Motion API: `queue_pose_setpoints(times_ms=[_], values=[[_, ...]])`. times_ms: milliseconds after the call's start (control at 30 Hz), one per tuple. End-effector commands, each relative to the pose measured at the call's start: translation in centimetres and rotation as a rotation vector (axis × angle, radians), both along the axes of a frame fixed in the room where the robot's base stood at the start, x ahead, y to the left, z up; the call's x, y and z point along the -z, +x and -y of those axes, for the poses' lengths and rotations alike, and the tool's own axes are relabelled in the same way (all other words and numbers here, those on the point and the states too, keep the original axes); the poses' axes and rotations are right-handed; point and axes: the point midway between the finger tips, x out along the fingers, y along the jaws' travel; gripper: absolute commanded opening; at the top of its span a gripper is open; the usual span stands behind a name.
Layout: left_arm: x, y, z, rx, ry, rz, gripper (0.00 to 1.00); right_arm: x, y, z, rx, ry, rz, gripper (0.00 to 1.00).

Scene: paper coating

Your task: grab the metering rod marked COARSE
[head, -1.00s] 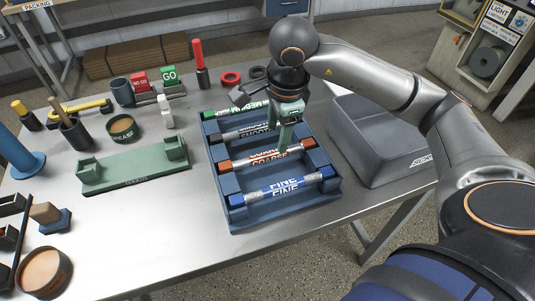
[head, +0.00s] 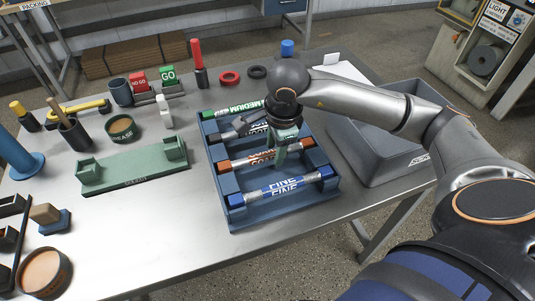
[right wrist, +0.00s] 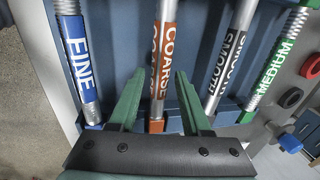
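The metering rod marked COARSE (head: 240,162) has an orange label and lies across the blue rack (head: 232,212), between the SMOOTH and FINE rods. My right gripper (head: 279,157) points down over it and hides part of its label. In the right wrist view, the open green fingers (right wrist: 158,100) stand on either side of the COARSE rod (right wrist: 166,50), with gaps left between them and the rod. Whether the fingertips reach below the rod is hard to tell. My left gripper is not in view.
The rack also holds the blue FINE rod (head: 282,188), the SMOOTH rod (right wrist: 230,60) and the green MEDIUM rod (head: 240,108). A grey bin (head: 375,160) stands right of the rack. A green holder (head: 134,168) stands to the left, with clear table in front.

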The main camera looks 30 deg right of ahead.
Motion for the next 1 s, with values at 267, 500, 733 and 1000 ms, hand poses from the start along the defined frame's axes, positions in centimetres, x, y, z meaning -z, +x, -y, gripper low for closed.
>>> queue_pose_setpoints(times_ms=[267,500,733,1000], values=[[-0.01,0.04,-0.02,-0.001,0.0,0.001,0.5,-0.03,0.0,-0.03,0.0,0.001,0.0,0.15],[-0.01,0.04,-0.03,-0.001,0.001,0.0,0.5,-0.04,0.01,-0.03,0.0,0.001,0.0,0.0],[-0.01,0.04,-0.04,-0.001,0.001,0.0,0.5,-0.05,0.01,-0.03,0.0,0.001,0.0,0.0],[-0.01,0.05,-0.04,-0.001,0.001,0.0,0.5,-0.12,0.05,-0.03,0.0,0.001,0.002,0.0]])
